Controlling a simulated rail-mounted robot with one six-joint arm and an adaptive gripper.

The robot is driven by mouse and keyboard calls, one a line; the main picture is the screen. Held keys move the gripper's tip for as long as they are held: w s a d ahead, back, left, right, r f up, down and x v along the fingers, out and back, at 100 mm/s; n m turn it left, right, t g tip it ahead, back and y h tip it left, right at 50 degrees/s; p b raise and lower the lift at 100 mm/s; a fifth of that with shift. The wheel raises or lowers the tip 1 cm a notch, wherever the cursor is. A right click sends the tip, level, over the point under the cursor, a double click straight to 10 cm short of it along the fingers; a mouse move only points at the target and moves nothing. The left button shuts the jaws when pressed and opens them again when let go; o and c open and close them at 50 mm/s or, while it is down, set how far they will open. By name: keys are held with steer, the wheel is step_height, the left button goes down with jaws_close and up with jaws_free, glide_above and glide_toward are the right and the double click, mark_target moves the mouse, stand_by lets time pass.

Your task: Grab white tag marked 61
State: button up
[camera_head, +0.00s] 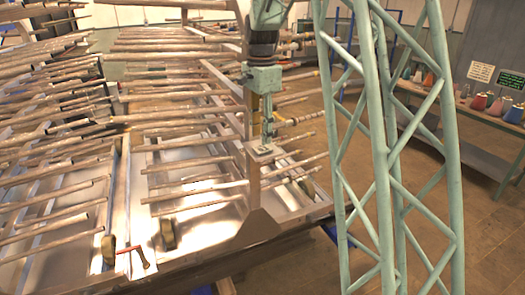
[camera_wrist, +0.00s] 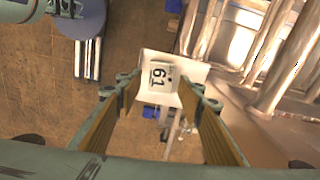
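The white tag marked 61 (camera_wrist: 160,76) shows in the wrist view, its number turned sideways. It lies ahead of my gripper (camera_wrist: 158,88), between the two fingertips in the picture. The fingers are apart, with a clear gap between them. I cannot tell whether either finger touches the tag. In the head view my gripper (camera_head: 268,140) points down beside a metal upright, and a small pale plate, seemingly the tag (camera_head: 262,151), is just below its tips. Its number is not readable there.
A metal rack with many rods (camera_head: 190,150) fills the left and middle of the head view. The metal upright (camera_head: 254,185) stands close to my gripper. A bench (camera_head: 450,125) with coloured cones and signs is at the right. Open floor (camera_head: 310,125) lies between.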

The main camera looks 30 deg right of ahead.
mark_target(261, 149)
steer(key=shift+w+f, duration=0.1)
steer(key=shift+f, duration=2.45)
steer(key=shift+c, duration=0.4)
steer(key=c, duration=0.4)
steer(key=shift+r, duration=0.1)
steer(key=shift+r, duration=1.6)
steer(key=s+a, duration=0.1)
steer(key=s, duration=0.4)
steer(key=s+a+r+b, duration=0.1)
steer(key=s, duration=0.4)
steer(key=s+a, duration=0.1)
steer(key=s, duration=0.4)
steer(key=shift+s+r+b, duration=0.3)
steer(key=shift+b, duration=0.05)
steer(key=shift+a+f, duration=0.1)
